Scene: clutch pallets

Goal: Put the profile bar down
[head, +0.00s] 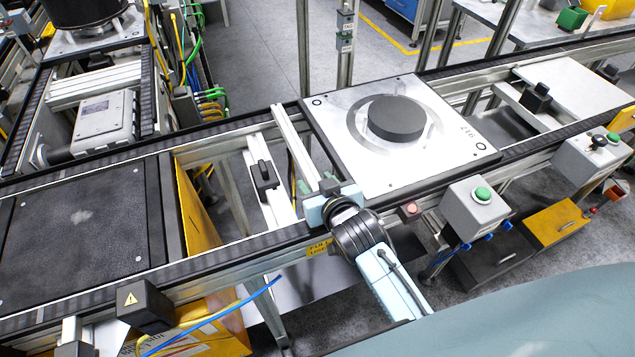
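The profile bar (295,146) is a long, slim, pale metal bar. It lies lengthwise away from me, across the gap in the conveyor, just left of the white pallet. Its far end reaches the far rail; I cannot tell whether it touches the rail. My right gripper (326,196) is at the bar's near end, above the near rail, and appears shut on it. The fingertips are partly hidden by the gripper body and wrist. My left gripper is not in view.
The white pallet (357,174) carries a dark round disc (397,119). A fixed crosspiece with a black block (263,174) stands left of the bar. A dark plate (80,225) lies further left. A grey box with a green button (476,205) stands at the near rail.

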